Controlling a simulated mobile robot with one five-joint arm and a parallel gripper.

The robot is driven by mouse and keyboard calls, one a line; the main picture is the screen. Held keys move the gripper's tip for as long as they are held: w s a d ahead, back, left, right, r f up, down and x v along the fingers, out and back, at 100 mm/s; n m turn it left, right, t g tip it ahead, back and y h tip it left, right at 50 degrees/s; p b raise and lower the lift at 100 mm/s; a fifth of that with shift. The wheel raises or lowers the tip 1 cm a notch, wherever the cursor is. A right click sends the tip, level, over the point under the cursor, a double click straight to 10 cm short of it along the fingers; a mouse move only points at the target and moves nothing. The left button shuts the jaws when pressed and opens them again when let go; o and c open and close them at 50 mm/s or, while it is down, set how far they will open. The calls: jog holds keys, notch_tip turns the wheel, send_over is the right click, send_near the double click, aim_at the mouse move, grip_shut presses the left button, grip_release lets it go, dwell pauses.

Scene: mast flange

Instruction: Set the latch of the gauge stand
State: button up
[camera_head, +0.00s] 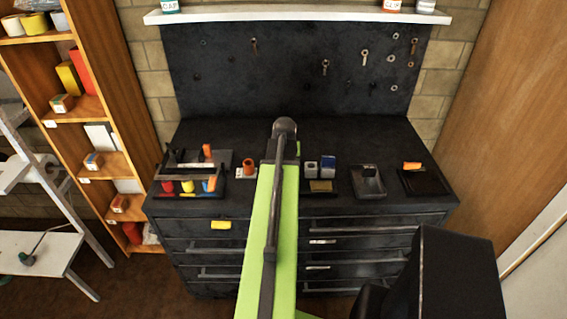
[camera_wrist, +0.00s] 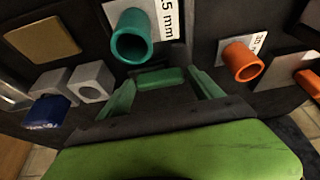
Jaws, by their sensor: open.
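In the wrist view a teal tube (camera_wrist: 131,37) stands out in front of a white label reading "5 mm" in part. An orange tube (camera_wrist: 242,62) with its own label is to the right; it also shows in the head view (camera_head: 249,166). These look like gauge pieces; I cannot tell which part is the latch. My gripper (camera_wrist: 163,88) is open, with its green fingers apart and nothing seen held between them. It is close to the teal tube, apart from it as far as I can see. In the head view my arm hides the teal tube.
Grey blocks (camera_head: 311,169) and a blue block (camera_head: 328,166) stand near a gold plate (camera_head: 321,186) right of my arm. A tool tray (camera_head: 222,187) is at the left and a dark holder (camera_head: 368,180) at the right. The pegboard (camera_head: 300,70) rises behind the bench.

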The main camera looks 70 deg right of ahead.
jog(key=p+v, duration=1.5)
jog(key=v, duration=0.2)
